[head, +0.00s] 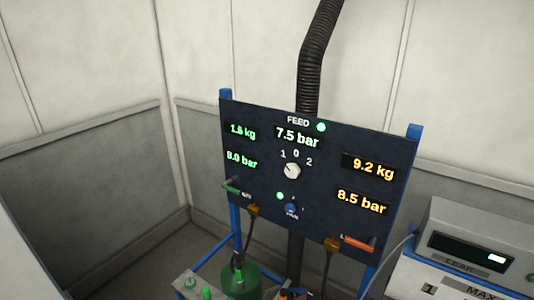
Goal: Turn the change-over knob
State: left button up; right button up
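The change-over knob (292,171) is a small round white knob in the middle of the dark panel (260,185). The marks 1, 0 and 2 are printed in an arc above it. Its dark pointer line seems to lean to the upper left, toward the 1. The FEED display (297,138) above it reads 7.5 bar, with a lit green lamp (321,127) beside it. Nothing touches the knob. Neither of my grippers shows in the head view.
Left displays (242,145) are green; right displays (367,185) are amber. A green lever (231,187), a blue knob (291,209) and an orange lever (358,243) sit lower on the panel. A green cylinder (239,280) stands below. A grey leak device (475,250) is at right.

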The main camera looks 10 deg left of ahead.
aim_at(292, 170)
jog(key=i+j+z, duration=0.15)
jog(key=j+z, duration=0.6)
jog(key=z, duration=0.15)
jog(key=i, duration=0.05)
